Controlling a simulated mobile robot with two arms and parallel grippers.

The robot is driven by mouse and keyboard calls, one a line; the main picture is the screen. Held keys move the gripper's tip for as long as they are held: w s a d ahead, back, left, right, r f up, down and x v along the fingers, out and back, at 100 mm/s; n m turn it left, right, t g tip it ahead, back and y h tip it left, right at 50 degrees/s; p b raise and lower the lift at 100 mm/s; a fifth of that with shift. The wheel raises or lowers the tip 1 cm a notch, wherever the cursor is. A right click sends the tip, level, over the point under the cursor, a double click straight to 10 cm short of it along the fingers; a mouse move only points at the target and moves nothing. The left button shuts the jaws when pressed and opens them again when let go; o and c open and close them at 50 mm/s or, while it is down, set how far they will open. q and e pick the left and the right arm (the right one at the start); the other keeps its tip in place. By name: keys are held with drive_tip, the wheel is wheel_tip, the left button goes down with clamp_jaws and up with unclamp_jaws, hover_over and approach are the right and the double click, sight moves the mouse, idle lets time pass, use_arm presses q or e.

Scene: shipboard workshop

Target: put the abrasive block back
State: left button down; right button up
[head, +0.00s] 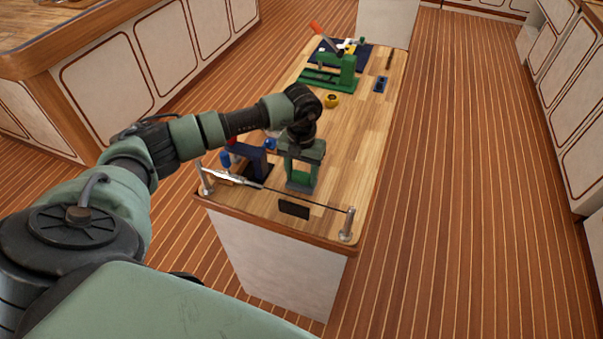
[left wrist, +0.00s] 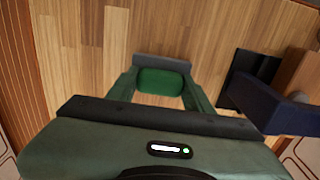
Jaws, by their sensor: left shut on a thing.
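My left gripper (head: 299,183) hangs down over the near end of the wooden bench. It is shut on a green block, which I take to be the abrasive block (head: 300,178). In the left wrist view the block (left wrist: 162,82) shows between the two fingers, with a dark grey bar along its far side. I cannot tell whether its underside touches the bench (head: 362,130). A flat dark rectangle (head: 294,209) lies on the bench just in front of the gripper. My right gripper is not in view.
A blue stand (head: 252,161) on a dark base is close left of the gripper. A thin rail on two metal posts (head: 347,225) crosses the bench's near end. A yellow roll (head: 332,100), a green tool (head: 345,70) and a small blue box (head: 381,84) are farther back.

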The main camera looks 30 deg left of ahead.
sight(302, 174)
use_arm(q)
drive_tip(key=c, duration=0.6)
unclamp_jaws()
drive_tip(key=shift+f, duration=0.1)
drive_tip(key=shift+r, duration=0.3)
wheel_tip(302, 174, up, 12)
drive_tip(key=b, duration=0.3)
drive_tip(key=shift+f, duration=0.1)
